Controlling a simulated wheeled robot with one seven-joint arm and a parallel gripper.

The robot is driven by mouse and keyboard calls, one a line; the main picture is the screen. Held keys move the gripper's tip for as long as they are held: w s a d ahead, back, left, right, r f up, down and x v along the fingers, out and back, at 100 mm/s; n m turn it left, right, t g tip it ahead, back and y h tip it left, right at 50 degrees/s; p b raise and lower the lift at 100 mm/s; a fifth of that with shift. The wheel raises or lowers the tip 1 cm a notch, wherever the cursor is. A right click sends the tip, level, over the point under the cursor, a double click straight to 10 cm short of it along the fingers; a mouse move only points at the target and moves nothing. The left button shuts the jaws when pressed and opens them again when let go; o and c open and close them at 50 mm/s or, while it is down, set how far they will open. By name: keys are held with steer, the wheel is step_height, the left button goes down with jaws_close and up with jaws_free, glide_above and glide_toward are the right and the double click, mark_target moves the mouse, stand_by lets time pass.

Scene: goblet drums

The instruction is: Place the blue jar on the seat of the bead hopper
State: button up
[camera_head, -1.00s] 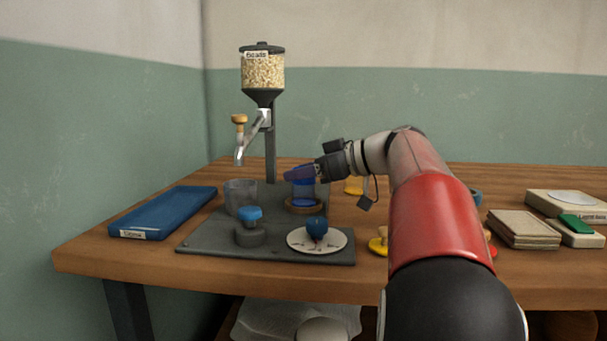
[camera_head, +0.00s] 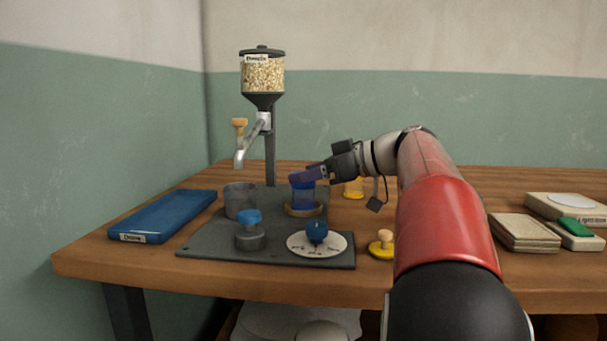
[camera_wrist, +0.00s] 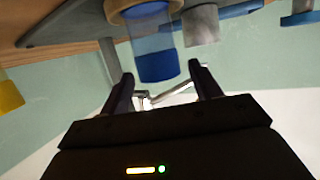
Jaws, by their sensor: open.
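The bead hopper (camera_head: 263,75) stands at the back of a dark base plate (camera_head: 205,246), its spout (camera_head: 240,158) above a grey cup (camera_head: 240,202). The translucent blue jar (camera_head: 303,194) stands upright at a tan ring (camera_head: 304,211) on the plate, right of the cup. I cannot tell whether a finger touches the jar.
A blue box (camera_head: 165,214) lies left. A grey pot with a blue top (camera_head: 249,230) and a white dial with a blue knob (camera_head: 317,243) are in front. A yellow jar (camera_head: 353,188) and yellow stamp-like piece (camera_head: 381,245) stand right. Stacked blocks (camera_head: 523,231) lie further right.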

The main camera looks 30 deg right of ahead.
steer(key=v, duration=1)
steer(key=shift+p, duration=0.3)
